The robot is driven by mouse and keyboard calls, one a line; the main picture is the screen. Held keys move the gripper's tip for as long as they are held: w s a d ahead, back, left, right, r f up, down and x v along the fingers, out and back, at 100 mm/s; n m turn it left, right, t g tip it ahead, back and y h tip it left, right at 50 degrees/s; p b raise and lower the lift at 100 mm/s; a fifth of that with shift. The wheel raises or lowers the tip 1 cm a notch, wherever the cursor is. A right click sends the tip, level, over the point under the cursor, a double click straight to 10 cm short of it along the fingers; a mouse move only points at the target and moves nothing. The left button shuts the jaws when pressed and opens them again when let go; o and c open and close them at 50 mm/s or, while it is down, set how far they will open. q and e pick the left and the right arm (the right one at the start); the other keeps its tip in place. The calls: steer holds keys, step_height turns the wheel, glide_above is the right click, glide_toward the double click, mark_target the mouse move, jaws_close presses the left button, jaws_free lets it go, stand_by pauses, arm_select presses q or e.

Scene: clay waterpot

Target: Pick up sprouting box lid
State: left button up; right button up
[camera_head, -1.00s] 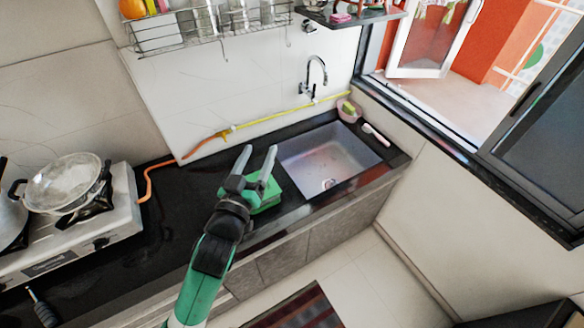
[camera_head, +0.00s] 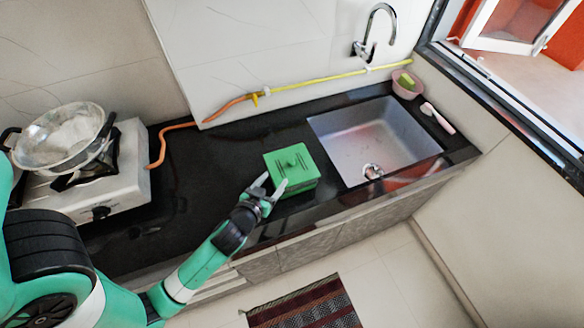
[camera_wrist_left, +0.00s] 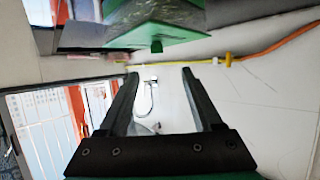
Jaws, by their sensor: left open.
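The sprouting box is a green square box (camera_head: 307,183) on the black counter, left of the sink. Its green lid (camera_head: 283,158) is on top, with slots and a small knob in the middle. In the left wrist view, which looks upside down, the lid (camera_wrist_left: 170,35) shows at the top, its knob pointing down the picture. My left gripper (camera_head: 273,181) is open and empty at the front left of the box; one finger overlaps the box edge in the head view. I cannot tell whether it touches. Its two spread fingers (camera_wrist_left: 160,73) show with nothing between them. My right gripper is not in view.
A sink (camera_head: 375,140) with a tap (camera_head: 378,30) lies right of the box. A yellow and orange hose (camera_head: 310,83) runs along the back. A stove (camera_head: 110,180) with a pan (camera_head: 62,137) stands at left. The counter between stove and box is clear.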

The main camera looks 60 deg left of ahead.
arm_select(q)
steer(key=b, duration=0.1)
glide_toward(291, 162)
steer(key=x, duration=0.3)
steer(key=shift+a+f, duration=0.1)
steer(key=shift+a, duration=0.35)
steer(key=x, duration=0.2)
steer(key=b+x, duration=0.1)
steer(key=x, duration=0.1)
steer(key=shift+w+d+f, duration=0.1)
steer(key=shift+w, duration=0.25)
steer(key=shift+w+a+f, duration=0.1)
steer(key=shift+w+a, duration=0.15)
steer(key=shift+a, duration=0.05)
steer(key=shift+c, duration=0.4)
jaws_close()
